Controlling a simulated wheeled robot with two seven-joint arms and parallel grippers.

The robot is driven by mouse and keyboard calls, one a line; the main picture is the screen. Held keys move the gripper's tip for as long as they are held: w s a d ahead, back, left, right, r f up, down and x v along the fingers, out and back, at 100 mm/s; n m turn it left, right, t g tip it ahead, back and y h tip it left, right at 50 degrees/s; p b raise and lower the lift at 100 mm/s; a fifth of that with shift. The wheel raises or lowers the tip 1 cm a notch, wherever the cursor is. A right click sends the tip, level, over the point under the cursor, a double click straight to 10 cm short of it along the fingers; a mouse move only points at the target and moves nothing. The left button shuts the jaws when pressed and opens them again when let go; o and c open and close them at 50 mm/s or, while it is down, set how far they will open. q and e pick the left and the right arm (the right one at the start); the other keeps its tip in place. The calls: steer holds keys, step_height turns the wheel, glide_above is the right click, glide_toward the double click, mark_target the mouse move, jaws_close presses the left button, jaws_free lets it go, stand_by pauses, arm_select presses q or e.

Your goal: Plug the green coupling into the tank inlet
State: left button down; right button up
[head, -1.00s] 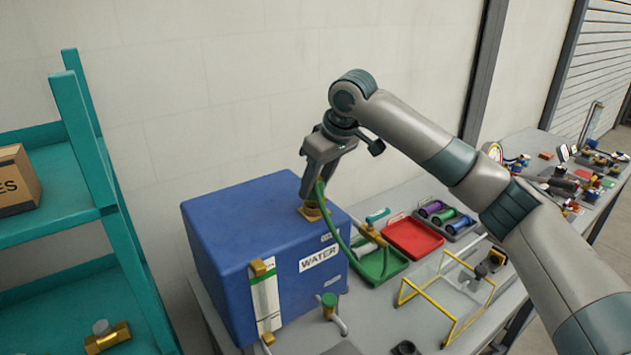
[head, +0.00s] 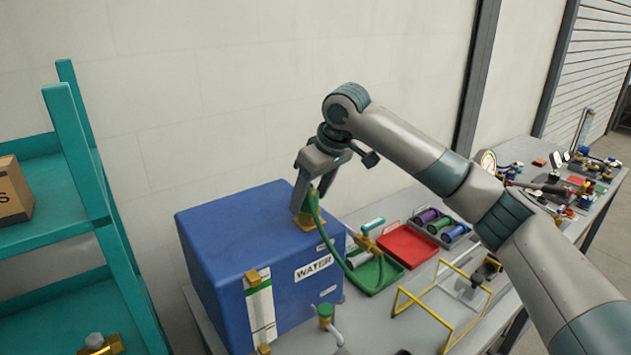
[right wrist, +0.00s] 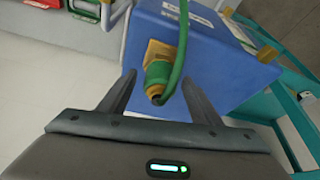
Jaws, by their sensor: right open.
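The blue water tank (head: 222,235) stands at the left end of the bench, with a brass inlet (head: 303,222) on its top near the right edge. The green coupling (right wrist: 157,75) sits at the brass inlet (right wrist: 158,50) in the right wrist view, with its green hose (right wrist: 182,45) arching away. My right gripper (right wrist: 158,88) is open, its fingers apart on either side of the coupling. In the head view the right gripper (head: 305,198) is over the inlet and partly hides the coupling. How deep the coupling sits cannot be told. My left gripper is not in view.
A green tray (head: 388,281), a red tray (head: 407,246) and a rack of coloured cylinders (head: 440,228) lie right of the tank. A yellow-framed clear guard (head: 440,300) stands in front. Teal shelving (head: 90,165) rises at the left.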

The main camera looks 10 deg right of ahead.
steer(key=shift+r, duration=0.15)
steer(key=shift+s+d+r, duration=0.1)
steer(key=shift+r, duration=0.1)
steer(key=b+v, duration=0.6)
steer(key=v, duration=1)
steer(key=shift+s+r+b, duration=0.2)
steer(key=shift+r+b, duration=0.05)
steer(key=shift+b, duration=0.15)
steer(key=shift+d+f, duration=0.1)
